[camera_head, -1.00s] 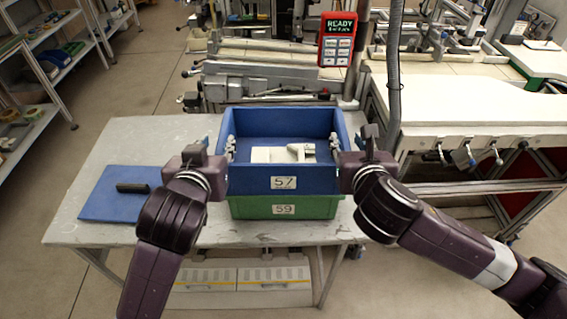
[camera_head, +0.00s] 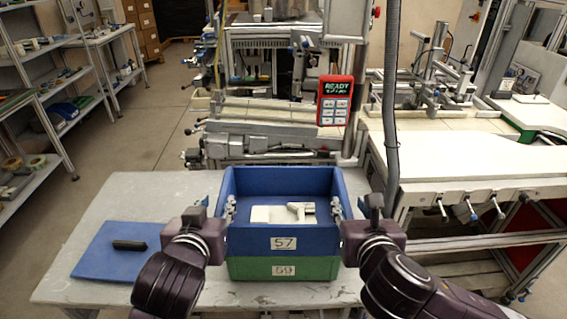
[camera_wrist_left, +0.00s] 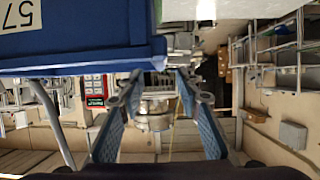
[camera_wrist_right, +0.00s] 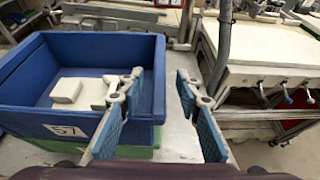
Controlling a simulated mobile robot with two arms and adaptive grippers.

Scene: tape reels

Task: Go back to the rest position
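The blue bin marked 57 (camera_head: 285,243) sits stacked on the green bin marked 59 (camera_head: 290,269) on the table. My left gripper (camera_head: 230,208) is at the blue bin's left side wall; in the left wrist view its fingers (camera_wrist_left: 160,84) are apart with nothing held between them. My right gripper (camera_head: 336,208) is at the right side wall; in the right wrist view its fingers (camera_wrist_right: 158,80) are spread, with the bin's right rim seen between them. I cannot tell whether either gripper touches the bin.
White parts (camera_head: 300,211) lie inside the blue bin. A blue board (camera_head: 95,258) with a black object (camera_head: 130,245) lies at the table's left. A red panel reading READY (camera_head: 335,100) is behind. Shelves (camera_head: 40,110) stand left, a white workbench (camera_head: 470,150) right.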

